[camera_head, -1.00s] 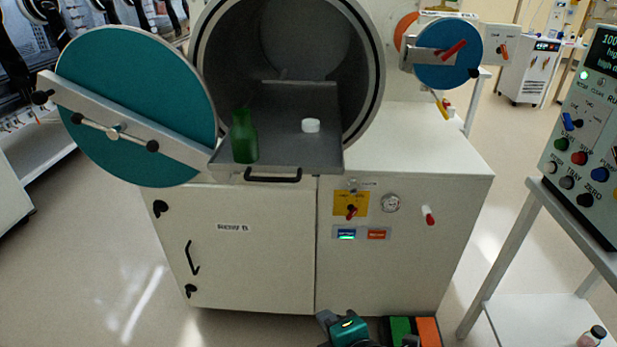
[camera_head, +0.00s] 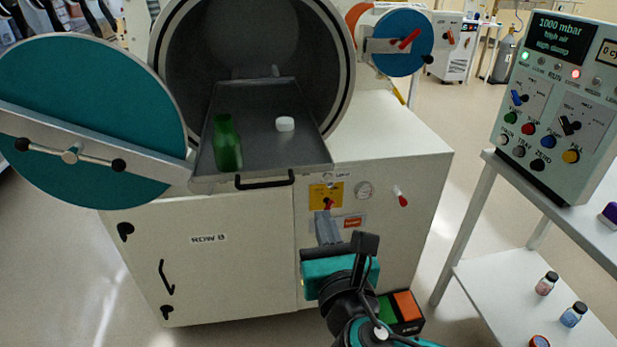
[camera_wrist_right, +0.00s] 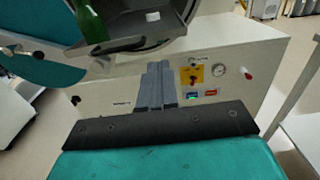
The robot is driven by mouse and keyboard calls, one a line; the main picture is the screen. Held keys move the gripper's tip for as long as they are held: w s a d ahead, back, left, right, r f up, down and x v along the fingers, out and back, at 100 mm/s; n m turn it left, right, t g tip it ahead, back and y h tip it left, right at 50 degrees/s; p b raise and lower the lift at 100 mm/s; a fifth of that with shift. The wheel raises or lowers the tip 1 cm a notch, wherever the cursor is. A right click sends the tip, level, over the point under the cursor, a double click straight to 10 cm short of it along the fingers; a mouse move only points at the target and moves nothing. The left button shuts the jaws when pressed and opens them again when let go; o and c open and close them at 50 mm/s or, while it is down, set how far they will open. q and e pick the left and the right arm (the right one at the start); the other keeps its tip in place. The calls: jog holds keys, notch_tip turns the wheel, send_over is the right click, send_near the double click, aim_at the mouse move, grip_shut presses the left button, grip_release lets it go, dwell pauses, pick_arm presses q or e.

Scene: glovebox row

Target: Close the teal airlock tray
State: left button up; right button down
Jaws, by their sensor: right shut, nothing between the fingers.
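The dark grey tray (camera_head: 258,155) is slid out of the large round airlock opening, with its black bar handle (camera_head: 265,182) at the front. A green bottle (camera_head: 227,145) and a small white round piece (camera_head: 285,124) stand on it. The round teal door (camera_head: 85,90) hangs open at the left. My right gripper (camera_head: 325,220) is shut and empty, in front of the cabinet, below and right of the handle. In the right wrist view, its grey fingers (camera_wrist_right: 157,75) are together, with the tray (camera_wrist_right: 128,28) beyond them. My left gripper is out of view.
A smaller blue round door (camera_head: 395,45) is at the upper right. A yellow switch plate (camera_head: 325,195) and gauge (camera_head: 364,190) are on the cabinet front. A control panel (camera_head: 555,110) stands on a white stand at the right.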

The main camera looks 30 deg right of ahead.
aim_at(307, 169)
jog(key=x, duration=1.3)
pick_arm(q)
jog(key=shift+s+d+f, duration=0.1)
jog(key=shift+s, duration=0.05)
